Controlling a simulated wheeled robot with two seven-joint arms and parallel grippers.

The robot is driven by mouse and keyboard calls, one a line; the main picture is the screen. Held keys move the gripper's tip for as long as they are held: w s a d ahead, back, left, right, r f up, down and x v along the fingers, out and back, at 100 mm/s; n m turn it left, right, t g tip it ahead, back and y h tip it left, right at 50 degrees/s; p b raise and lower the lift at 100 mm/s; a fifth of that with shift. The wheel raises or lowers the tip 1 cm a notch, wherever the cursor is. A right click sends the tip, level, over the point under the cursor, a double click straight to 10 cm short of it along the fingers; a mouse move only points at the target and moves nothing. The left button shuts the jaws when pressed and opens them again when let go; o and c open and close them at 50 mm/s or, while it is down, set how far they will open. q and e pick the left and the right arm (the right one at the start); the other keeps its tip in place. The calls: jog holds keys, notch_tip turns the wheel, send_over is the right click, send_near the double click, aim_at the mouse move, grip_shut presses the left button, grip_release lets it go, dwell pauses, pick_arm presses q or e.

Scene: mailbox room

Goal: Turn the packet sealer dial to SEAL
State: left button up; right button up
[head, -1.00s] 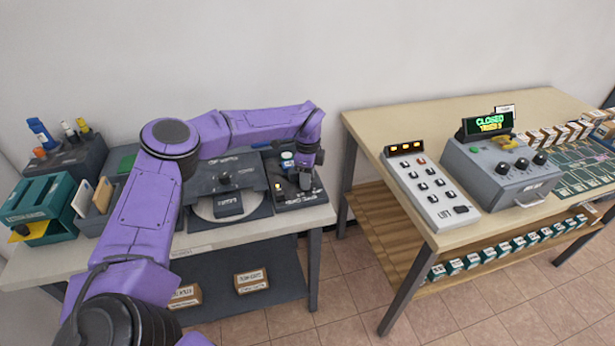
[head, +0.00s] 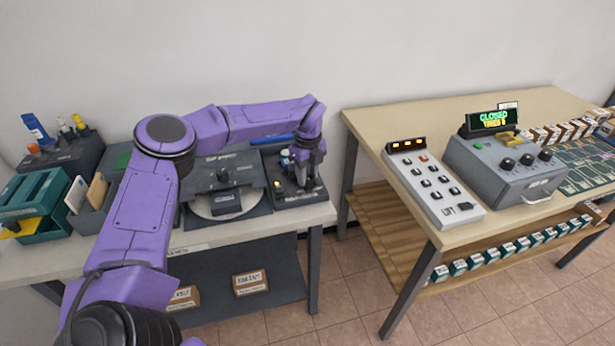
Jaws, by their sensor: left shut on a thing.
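A dark, low device (head: 283,198) with a small yellow light sits at the right end of the left table; it appears to be the packet sealer. My left gripper (head: 304,184) reaches down over it from above, with its fingers pointing down. The fingers are shut on a small dark part at the device's top, which appears to be the dial. The gripper hides most of this part, and the dial's markings are too small to read. My right gripper is not in view.
A dark machine with a round pale plate (head: 203,206) stands just left of the device. Grey bins, a teal rack (head: 45,203) and bottles stand further left. A separate table (head: 380,125) at the right carries a keypad (head: 432,187) and a grey box with knobs (head: 497,175).

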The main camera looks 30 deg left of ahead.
pick_arm(q)
jog(key=m, duration=0.5)
jog(key=shift+m, duration=0.3)
jog(key=m, duration=0.5)
jog(key=shift+s+f+m, duration=0.1)
jog(key=shift+m, duration=0.6)
jog(key=o, duration=1)
jog(key=shift+o, duration=0.2)
